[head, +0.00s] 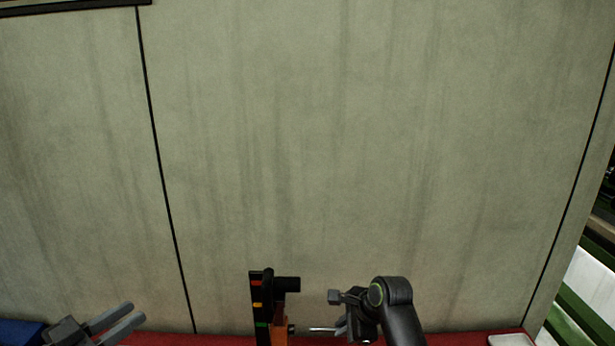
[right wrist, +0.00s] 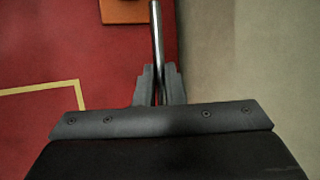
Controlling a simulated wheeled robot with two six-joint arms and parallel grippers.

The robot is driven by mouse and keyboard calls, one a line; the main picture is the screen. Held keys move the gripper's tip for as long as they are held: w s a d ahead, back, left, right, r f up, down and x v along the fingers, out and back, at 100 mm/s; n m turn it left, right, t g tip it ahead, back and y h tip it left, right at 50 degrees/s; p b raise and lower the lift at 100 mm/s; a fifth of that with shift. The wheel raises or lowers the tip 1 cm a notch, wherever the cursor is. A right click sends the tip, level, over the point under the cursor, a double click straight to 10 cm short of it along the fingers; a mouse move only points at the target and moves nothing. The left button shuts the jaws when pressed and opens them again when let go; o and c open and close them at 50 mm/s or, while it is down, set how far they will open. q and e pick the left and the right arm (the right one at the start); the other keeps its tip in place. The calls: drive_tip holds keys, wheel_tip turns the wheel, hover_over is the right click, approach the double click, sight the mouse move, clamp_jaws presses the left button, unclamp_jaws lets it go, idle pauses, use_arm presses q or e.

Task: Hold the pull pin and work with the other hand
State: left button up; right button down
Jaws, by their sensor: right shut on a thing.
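A silver pull pin (head: 322,329) points left from my right gripper (head: 343,322) toward an orange and black fixture. My right gripper is shut on the pin; in the right wrist view the pin (right wrist: 157,35) runs up from between the fingertips (right wrist: 159,72). The fixture has a black upright (head: 259,300) with red, yellow and green marks, and an orange body (head: 279,330); an orange part (right wrist: 123,11) also shows in the right wrist view. Whether the pin touches the fixture is not clear. My left gripper (head: 136,312) is open and empty at lower left.
A red surface (right wrist: 60,50) with a yellow line (right wrist: 40,88) lies below. A grey panelled wall (head: 350,150) stands behind. A blue object (head: 20,332) is at the far lower left, and a pale tray-like object (head: 511,340) at lower right.

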sight(328, 329)
drive_tip(key=shift+f, duration=0.15)
drive_tip(key=shift+a, duration=1.5)
drive_tip(key=c, duration=1.4)
unclamp_jaws()
drive_tip(key=shift+c, duration=0.2)
